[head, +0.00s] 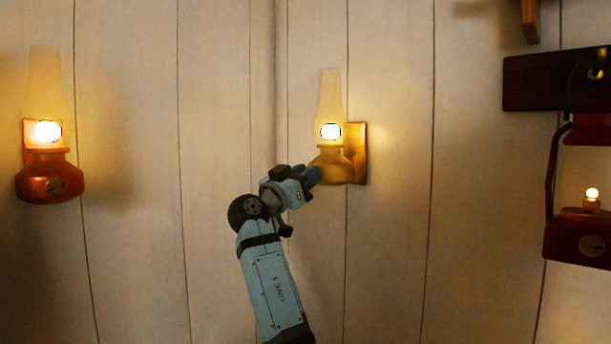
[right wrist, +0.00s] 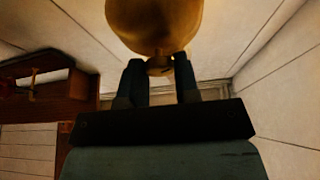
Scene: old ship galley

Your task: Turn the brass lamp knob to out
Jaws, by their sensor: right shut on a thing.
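The brass lamp (head: 333,165) hangs on the plank wall near the middle of the head view, with a glass chimney and a bright glow inside. My right gripper (head: 313,176) reaches up to the front of its base. In the right wrist view the rounded underside of the brass lamp (right wrist: 155,22) fills the top. The brass knob (right wrist: 159,66) sits between the two fingers of my right gripper (right wrist: 160,75), which is shut on it. In the head view the gripper hides the knob, and its turn position cannot be told. My left gripper is not in view.
A copper lamp (head: 50,178), also lit, hangs on the wall at the left. The wall between the lamps is clear.

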